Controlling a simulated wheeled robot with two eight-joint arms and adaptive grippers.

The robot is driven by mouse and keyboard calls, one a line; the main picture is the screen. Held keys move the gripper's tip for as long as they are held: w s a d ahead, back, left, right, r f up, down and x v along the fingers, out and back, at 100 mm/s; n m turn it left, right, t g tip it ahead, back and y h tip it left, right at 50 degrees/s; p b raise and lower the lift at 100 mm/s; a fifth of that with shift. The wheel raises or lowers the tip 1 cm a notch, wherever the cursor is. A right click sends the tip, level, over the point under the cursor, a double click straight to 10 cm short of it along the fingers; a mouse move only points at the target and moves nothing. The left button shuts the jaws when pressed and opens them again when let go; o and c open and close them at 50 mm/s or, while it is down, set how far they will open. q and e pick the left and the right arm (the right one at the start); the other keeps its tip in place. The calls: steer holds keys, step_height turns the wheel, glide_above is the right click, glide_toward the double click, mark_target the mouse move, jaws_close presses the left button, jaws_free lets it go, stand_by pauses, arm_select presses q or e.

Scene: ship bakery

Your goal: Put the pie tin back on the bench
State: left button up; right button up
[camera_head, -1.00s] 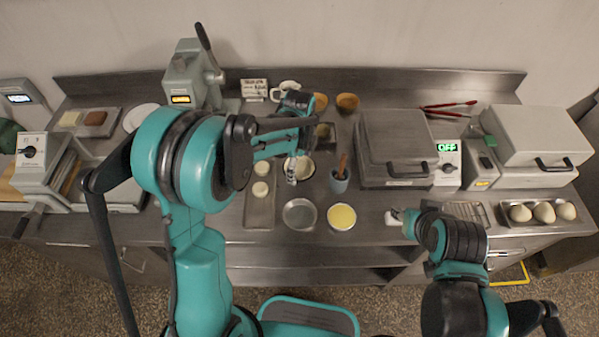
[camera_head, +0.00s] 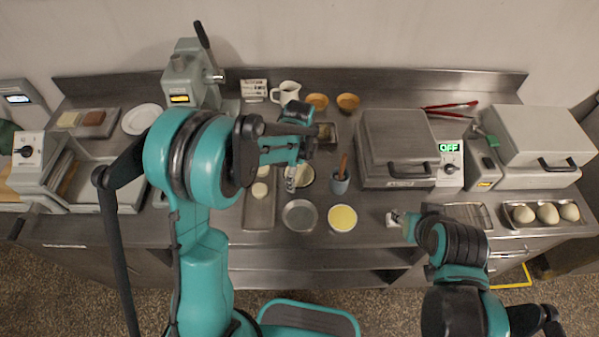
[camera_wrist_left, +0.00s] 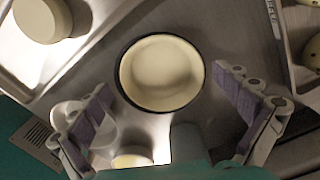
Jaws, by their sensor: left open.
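A round cream dish with a dark rim, which looks like the pie tin, lies between my left fingers in the left wrist view (camera_wrist_left: 162,72). In the head view it (camera_head: 305,177) is partly hidden behind my left gripper (camera_head: 297,172), on the steel bench (camera_head: 385,255). My left gripper is open over it; its spread fingers (camera_wrist_left: 170,115) show no contact. A grey round tin (camera_head: 300,215) and a yellow-filled round tin (camera_head: 342,218) stand nearer the bench's front. My right gripper (camera_head: 398,217) is low near the front edge; its fingers are too small to read.
A long tray (camera_head: 260,215) with pale dough rounds lies left of the dish. A blue-grey cup (camera_head: 340,184) holding a wooden tool stands to its right. A white jug (camera_head: 286,91) and brown bowls (camera_head: 347,102) stand behind. A closed press (camera_head: 397,140) stands further right.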

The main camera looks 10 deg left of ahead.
arm_select(q)
steer(key=shift+r, duration=0.2)
step_height(320, 180, up, 11)
steer(key=p, duration=0.3)
steer(key=s+a+r+n+t, duration=0.3)
steer(key=s+n, duration=0.5)
steer(key=n, duration=0.2)
steer(key=s+a+r+n+t, duration=0.4)
steer(key=s+n, duration=0.5)
steer(key=n, duration=0.1)
steer(key=shift+s+r, duration=0.2)
steer(key=shift+s, duration=0.1)
steer(key=shift+f, duration=0.15)
